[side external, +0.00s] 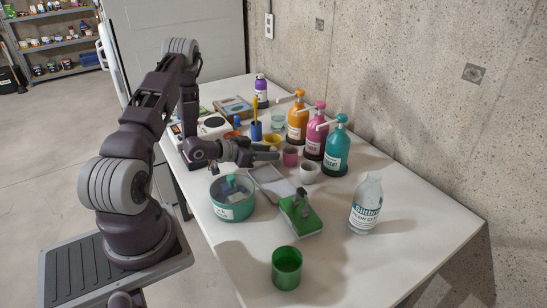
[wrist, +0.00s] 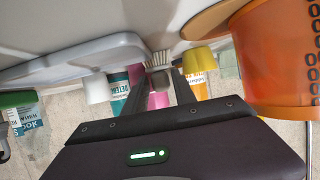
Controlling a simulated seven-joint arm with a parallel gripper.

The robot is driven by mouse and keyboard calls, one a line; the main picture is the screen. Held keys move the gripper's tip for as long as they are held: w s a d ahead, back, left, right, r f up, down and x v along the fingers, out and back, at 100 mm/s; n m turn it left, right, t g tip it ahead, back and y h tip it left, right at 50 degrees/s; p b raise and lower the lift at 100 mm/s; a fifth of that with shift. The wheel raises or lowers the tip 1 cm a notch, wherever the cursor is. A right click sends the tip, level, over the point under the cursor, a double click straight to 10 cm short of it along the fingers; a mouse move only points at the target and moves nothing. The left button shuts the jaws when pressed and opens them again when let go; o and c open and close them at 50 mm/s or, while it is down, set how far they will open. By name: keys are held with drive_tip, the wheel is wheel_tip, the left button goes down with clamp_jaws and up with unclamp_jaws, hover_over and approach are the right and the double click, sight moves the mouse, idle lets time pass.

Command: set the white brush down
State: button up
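My gripper (side external: 268,153) is low over the table, lying almost level, beside the small cups. In the wrist view my gripper's fingers (wrist: 161,80) close in on the white brush (wrist: 158,58), whose pale bristles show right at the fingertips. Its handle is mostly hidden between the fingers. In the side view I cannot make out the brush clearly. The bristles appear close to the white tabletop (side external: 345,268); I cannot tell whether they touch it.
A grey tray (side external: 272,188), a white cup (side external: 310,172), a pink cup (side external: 290,156) and a yellow cup (side external: 272,139) are close by. Pump bottles (side external: 337,147) stand behind. A teal pot (side external: 233,200) is in front. Free room lies at the table's front right.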

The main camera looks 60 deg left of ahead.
clamp_jaws()
drive_tip(key=shift+r, duration=0.15)
